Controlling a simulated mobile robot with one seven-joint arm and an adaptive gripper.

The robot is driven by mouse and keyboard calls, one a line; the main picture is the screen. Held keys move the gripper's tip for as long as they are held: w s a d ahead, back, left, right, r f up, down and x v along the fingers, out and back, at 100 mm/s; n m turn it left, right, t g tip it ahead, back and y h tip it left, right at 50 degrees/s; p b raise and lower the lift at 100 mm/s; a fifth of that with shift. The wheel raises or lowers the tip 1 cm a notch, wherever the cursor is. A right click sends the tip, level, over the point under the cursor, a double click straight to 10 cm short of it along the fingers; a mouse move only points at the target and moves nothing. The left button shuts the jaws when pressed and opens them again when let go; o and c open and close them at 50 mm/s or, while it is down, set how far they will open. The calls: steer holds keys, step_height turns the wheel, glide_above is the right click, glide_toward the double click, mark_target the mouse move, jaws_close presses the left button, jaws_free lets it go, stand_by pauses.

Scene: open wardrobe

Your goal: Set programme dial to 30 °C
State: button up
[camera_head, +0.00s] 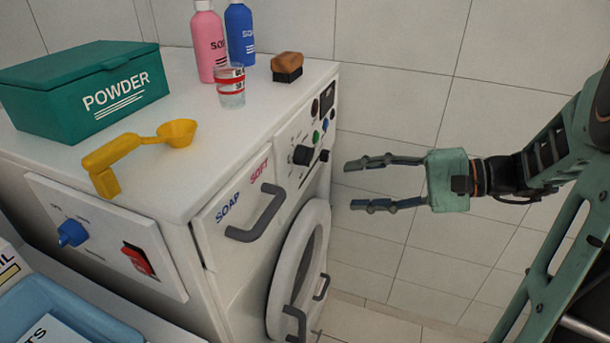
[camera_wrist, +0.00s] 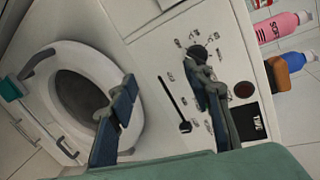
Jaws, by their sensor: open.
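The programme dial appears to be the large black knob (camera_head: 303,154) on the washing machine's front control panel. It also shows in the wrist view (camera_wrist: 197,51), partly behind the tip of one finger. The marks around it are too small to read, so its setting cannot be told. My gripper (camera_head: 352,185) is open and empty, to the right of the panel in the head view and apart from it. In the wrist view my gripper (camera_wrist: 161,76) has its fingers spread, one over the panel by the dial, the other over the round door's edge.
A small slider knob (camera_wrist: 185,126), a dark round button (camera_wrist: 244,90) and a display (camera_wrist: 250,122) share the panel. The drawer handle (camera_head: 257,214) and round door (camera_head: 299,262) stick out nearby. Bottles, a brush (camera_head: 287,67) and a powder box (camera_head: 85,90) stand on top.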

mark_target(312, 157)
steer(key=w+a+r+n+t+y+b, duration=0.2)
steer(key=w+a+b, duration=0.2)
steer(key=a, duration=0.4)
steer(key=shift+w+a+t+y, duration=0.3)
steer(key=shift+w+a+t, duration=0.1)
steer(key=shift+w, duration=0.5)
steer(key=shift+r, duration=0.1)
steer(key=c, duration=1.2)
